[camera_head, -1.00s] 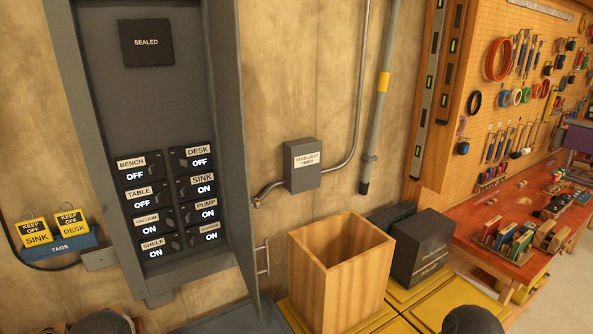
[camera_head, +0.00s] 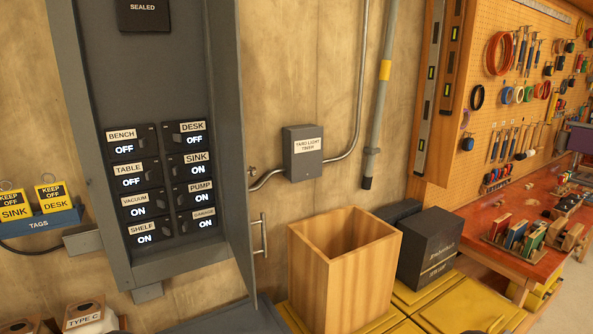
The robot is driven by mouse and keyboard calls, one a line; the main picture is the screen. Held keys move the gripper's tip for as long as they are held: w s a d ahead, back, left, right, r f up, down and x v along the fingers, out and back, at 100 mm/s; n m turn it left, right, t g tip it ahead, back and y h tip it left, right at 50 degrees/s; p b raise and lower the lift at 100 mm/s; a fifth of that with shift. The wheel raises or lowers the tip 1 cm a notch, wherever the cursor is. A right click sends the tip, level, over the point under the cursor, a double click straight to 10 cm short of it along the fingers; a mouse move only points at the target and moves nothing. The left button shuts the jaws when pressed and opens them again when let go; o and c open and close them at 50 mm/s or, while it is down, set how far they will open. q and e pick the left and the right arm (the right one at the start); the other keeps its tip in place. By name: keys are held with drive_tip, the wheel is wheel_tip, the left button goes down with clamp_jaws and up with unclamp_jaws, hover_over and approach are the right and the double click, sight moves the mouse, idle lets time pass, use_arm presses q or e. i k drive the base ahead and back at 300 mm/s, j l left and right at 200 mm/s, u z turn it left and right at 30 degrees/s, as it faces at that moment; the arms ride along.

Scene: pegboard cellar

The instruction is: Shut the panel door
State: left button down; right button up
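The grey electrical panel (camera_head: 85,100) is on the wall at the left. Its door (camera_head: 243,130) stands open, hinged at the panel's right side and seen nearly edge-on. A bar handle (camera_head: 264,236) shows on the door's right-hand face. Inside are two columns of labelled breakers (camera_head: 165,185). Bench, table and desk read OFF; vacuum, shelf, sink, pump and the lowest right one read ON. A plate marked SEALED (camera_head: 143,12) is above them. Neither of my grippers shows in the view.
A tall open wooden bin (camera_head: 340,275) stands right of the door, beside a black box (camera_head: 430,250) on yellow lids. A grey switch box (camera_head: 303,153) and conduit are on the wall. A tag holder (camera_head: 40,220) is left of the panel; a TYPE C box (camera_head: 85,318) is below.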

sight(224, 17)
drive_tip(key=l+u, duration=0.15)
drive_tip(key=u, duration=0.25)
drive_tip(key=l+u, duration=0.1)
drive_tip(key=u, duration=0.3)
drive_tip(key=l+u, duration=0.2)
drive_tip(key=l, duration=0.2)
drive_tip(key=k+l+u, duration=0.15)
drive_tip(key=l, duration=0.25)
drive_tip(key=l+u, duration=0.2)
drive_tip(key=l, duration=0.15)
drive_tip(key=k+l+u, duration=0.15)
drive_tip(key=l, duration=0.25)
drive_tip(key=k+l, duration=0.15)
drive_tip(key=l, duration=0.15)
